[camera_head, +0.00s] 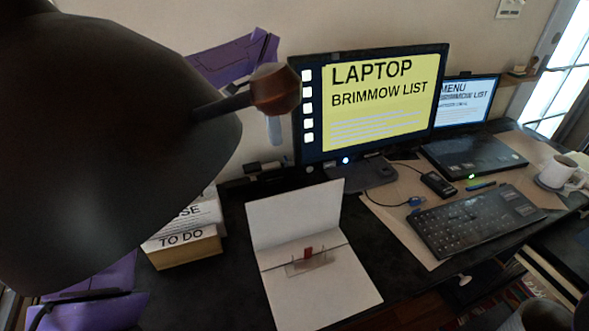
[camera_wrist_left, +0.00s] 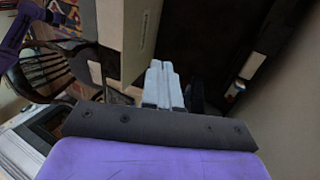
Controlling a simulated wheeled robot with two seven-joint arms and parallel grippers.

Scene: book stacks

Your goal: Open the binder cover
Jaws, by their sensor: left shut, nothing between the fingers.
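The white binder lies on the dark desk in the middle of the head view. Its cover (camera_head: 293,212) stands raised and leans back at the far side, and its lower panel (camera_head: 330,298) lies flat with a metal clip and a small red part (camera_head: 308,252) near the fold. My left gripper (camera_head: 275,130) is partly hidden behind the lamp, above and beyond the cover and apart from it. In the left wrist view its pale fingers (camera_wrist_left: 163,85) are together and empty. My right gripper is not in view.
A large black lamp (camera_head: 100,130) blocks the left of the head view. Books (camera_head: 185,235) stand left of the binder. A monitor (camera_head: 375,105) stands behind; a keyboard (camera_head: 475,222), a laptop (camera_head: 470,150) and a mug (camera_head: 562,172) are on the right.

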